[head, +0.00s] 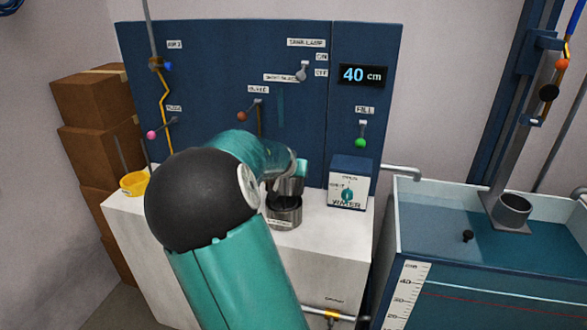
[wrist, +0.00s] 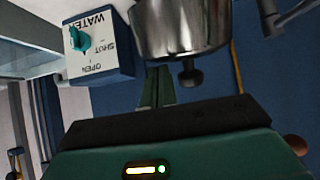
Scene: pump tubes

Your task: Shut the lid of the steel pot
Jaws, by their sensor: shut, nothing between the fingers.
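The steel pot (head: 285,215) stands on the white counter, just right of my arm, with a dark opening showing at its top. A grey steel piece (head: 290,186), apparently the raised lid, shows above the opening, partly hidden by my wrist. In the wrist view, which is upside down, a shiny steel body (wrist: 180,28) with a dark knob (wrist: 190,73) is close to my fingers. My gripper (wrist: 157,88) is shut and empty, beside the knob; I cannot tell whether they touch. In the head view my arm hides most of the gripper.
A white and blue WATER box (head: 348,185) with a teal knob stands right of the pot. A yellow bowl (head: 134,183) is at the counter's left. A blue panel (head: 220,80) with several levers rises behind. A water tank (head: 480,240) is at the right.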

